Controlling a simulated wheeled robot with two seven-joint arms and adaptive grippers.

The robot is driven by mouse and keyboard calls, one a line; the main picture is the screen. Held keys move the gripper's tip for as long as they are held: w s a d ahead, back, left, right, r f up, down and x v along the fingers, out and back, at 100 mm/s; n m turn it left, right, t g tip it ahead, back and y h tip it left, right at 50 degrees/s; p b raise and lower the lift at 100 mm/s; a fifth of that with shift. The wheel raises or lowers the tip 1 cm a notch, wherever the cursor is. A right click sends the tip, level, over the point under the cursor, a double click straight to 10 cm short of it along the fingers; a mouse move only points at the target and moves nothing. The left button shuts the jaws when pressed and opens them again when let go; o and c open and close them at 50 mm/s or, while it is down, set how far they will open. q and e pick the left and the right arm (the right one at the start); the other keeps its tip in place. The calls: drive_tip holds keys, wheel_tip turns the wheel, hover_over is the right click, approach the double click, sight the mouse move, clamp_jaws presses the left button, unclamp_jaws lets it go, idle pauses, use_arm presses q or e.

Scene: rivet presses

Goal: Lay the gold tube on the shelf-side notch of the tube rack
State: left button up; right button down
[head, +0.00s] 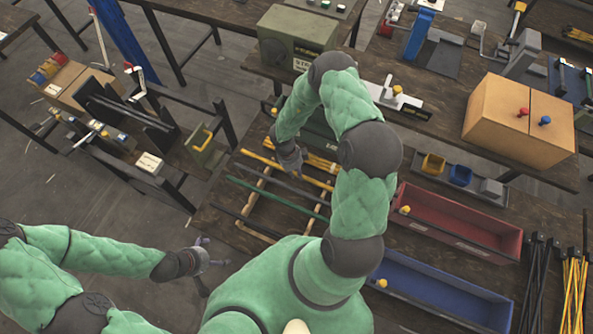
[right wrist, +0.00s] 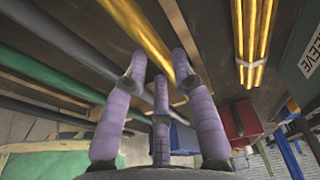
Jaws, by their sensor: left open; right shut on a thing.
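The gold tube (head: 317,183) lies slantwise at the tube rack's upper side in the head view. My right gripper (head: 291,166) reaches down over its middle and is shut on it. In the right wrist view the gold tube (right wrist: 147,32) runs between the purple fingers (right wrist: 163,85). The tube rack (head: 255,187) has pale wooden rails under the tubes. A green tube (head: 270,194) and a dark tube (head: 243,221) lie across it, roughly parallel to the gold one. The notch under the gold tube is hidden. My left gripper (head: 203,262) is open and empty, left of the table.
Several other gold tubes (right wrist: 254,40) lie in a bundle beside the rack. A red bin (head: 455,222) and a blue bin (head: 440,290) stand to the right. A shelf (head: 440,133) with a green machine (head: 297,38) and a cardboard box (head: 520,120) runs behind.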

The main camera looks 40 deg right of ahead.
drive_tip(key=c, duration=0.9)
unclamp_jaws()
drive_tip(key=shift+c, duration=0.2)
drive_tip(key=v, duration=1.2)
drive_tip(key=shift+s, duration=0.1)
